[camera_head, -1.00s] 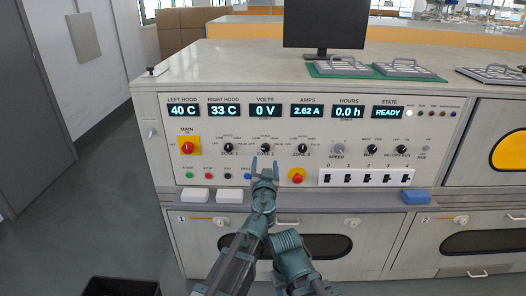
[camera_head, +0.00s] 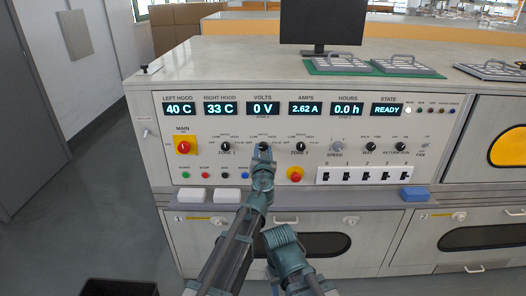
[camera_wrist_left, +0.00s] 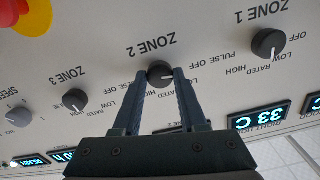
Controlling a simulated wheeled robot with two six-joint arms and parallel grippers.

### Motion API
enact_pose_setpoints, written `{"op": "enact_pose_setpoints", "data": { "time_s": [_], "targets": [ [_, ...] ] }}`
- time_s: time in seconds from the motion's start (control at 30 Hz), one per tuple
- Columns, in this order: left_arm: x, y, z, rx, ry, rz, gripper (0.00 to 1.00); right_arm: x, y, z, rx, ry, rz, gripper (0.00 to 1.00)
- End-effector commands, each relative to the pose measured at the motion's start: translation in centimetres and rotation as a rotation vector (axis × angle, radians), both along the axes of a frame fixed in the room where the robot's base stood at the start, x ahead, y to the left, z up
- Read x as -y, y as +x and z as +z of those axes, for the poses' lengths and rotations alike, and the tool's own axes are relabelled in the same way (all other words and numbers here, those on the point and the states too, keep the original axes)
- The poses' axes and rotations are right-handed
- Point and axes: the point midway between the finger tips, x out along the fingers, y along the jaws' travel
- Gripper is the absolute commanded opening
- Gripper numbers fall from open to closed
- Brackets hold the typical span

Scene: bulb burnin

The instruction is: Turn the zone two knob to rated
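The zone two knob (camera_wrist_left: 160,75) is a small black dial with a white pointer in the left wrist view. Its pointer faces right, toward one fingertip; I cannot tell exactly which mark it meets. My left gripper (camera_wrist_left: 161,73) has one finger on each side of the knob, and the fingertips appear to touch it. In the head view, my left gripper (camera_head: 263,147) reaches the panel and mostly hides that knob. My right gripper is not in view.
The zone one knob (camera_wrist_left: 268,43) and zone three knob (camera_wrist_left: 75,100) stand on either side. A red emergency button (camera_head: 295,174) sits low on the panel, right of my gripper. The main switch (camera_head: 183,146) is at the left. White blocks (camera_head: 227,195) lie on the ledge below.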

Motion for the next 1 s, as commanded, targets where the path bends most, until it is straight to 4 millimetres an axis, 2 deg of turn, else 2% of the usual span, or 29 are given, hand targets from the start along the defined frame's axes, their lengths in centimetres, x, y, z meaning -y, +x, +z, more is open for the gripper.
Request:
{"op": "enact_pose_setpoints", "data": {
  "time_s": [0.03, 0.13, 0.17, 0.57, 1.0],
  "targets": [
    [0.04, -0.02, 0.0, 0.0, 0.0, -0.001, 0.19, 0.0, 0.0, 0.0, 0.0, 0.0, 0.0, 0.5],
    [0.05, -0.02, 0.0, 0.0, 0.0, -0.001, 0.01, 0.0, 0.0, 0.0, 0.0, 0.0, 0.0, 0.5],
    [0.06, -0.02, 0.0, 0.0, 0.0, -0.001, 0.0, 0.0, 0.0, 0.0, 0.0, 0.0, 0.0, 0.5],
    [0.07, -0.03, -0.01, 0.0, 0.067, -0.001, 0.0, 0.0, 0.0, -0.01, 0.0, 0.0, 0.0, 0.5],
    [0.05, -0.03, -0.01, 0.001, 0.438, 0.001, 0.0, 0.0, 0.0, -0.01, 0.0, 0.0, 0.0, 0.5]
  ]
}}
